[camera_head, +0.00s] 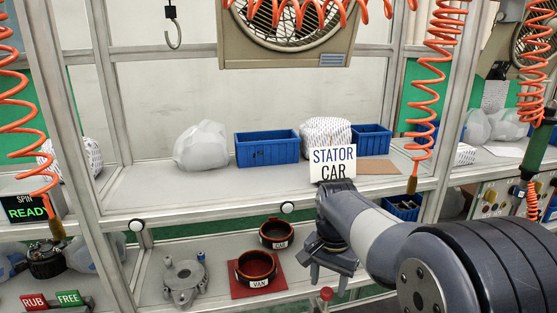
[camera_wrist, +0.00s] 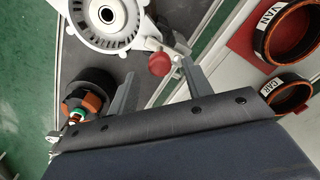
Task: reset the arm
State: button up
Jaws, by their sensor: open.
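My gripper (camera_head: 328,278) is in the head view, at the end of my arm in front of the lower shelf, right of the two stator rings. Its jaws are apart and nothing is between them. In the wrist view my gripper (camera_wrist: 157,72) shows two separate fingers. A red knob (camera_wrist: 160,63) appears between the fingertips in that view, beyond them; I cannot tell the distance. The red knob (camera_head: 326,293) also shows just below my gripper in the head view.
The VAN ring (camera_head: 243,281) sits on a red mat (camera_head: 280,283), with the CAR ring (camera_head: 268,237) behind it. A grey housing (camera_head: 176,289) lies left. A STATOR CAR sign (camera_head: 333,174) and blue bins (camera_head: 266,150) stand above. A white housing (camera_wrist: 82,25) shows in the wrist view.

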aim_at(329, 290)
notch_tip(329, 290, down, 6)
jog(key=shift+r, duration=0.25)
jog(key=shift+f, duration=0.35)
jog(key=shift+w+d+r+n, duration=0.1)
jog(key=shift+d+n, duration=0.15)
jog(key=shift+n, duration=0.75)
